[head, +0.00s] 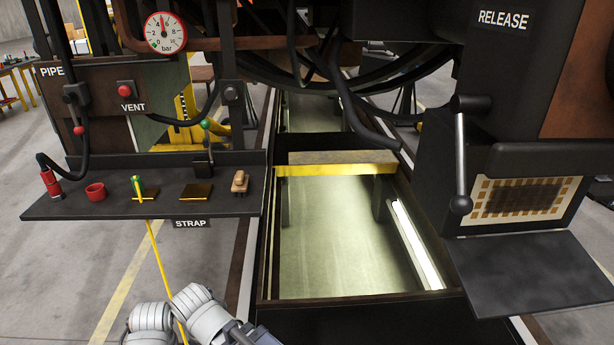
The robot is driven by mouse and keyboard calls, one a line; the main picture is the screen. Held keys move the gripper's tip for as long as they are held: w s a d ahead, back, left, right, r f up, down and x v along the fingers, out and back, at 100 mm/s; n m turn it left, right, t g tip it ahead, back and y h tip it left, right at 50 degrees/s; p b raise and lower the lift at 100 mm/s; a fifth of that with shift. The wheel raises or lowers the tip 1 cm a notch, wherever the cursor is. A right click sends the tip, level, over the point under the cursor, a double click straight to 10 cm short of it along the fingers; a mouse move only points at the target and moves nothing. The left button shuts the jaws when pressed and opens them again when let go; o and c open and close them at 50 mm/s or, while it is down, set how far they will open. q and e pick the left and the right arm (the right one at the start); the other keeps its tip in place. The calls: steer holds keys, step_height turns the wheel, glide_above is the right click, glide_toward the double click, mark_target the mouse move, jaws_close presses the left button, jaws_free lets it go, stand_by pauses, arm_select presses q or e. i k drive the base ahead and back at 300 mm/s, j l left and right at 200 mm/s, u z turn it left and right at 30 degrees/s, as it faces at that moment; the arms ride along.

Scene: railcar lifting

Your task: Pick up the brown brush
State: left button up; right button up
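The brown brush (240,182) is a small block with a light wooden top. It sits at the right end of the dark shelf (110,207) in the head view, with nothing touching it. Grey-white links of one of my arms show at the bottom edge, well below and in front of the shelf. Neither of my grippers can be made out in the picture.
A small lever (204,142) rises behind. A lit pit (335,235) lies right.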

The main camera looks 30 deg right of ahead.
mark_target(240, 183)
steer(key=i+j+z, duration=0.2)
steer(key=z, duration=0.3)
steer(key=i+j+z, duration=0.25)
steer(key=z, duration=0.2)
steer(key=i+j+z, duration=0.15)
steer(key=j+z, duration=0.2)
steer(key=z, duration=0.15)
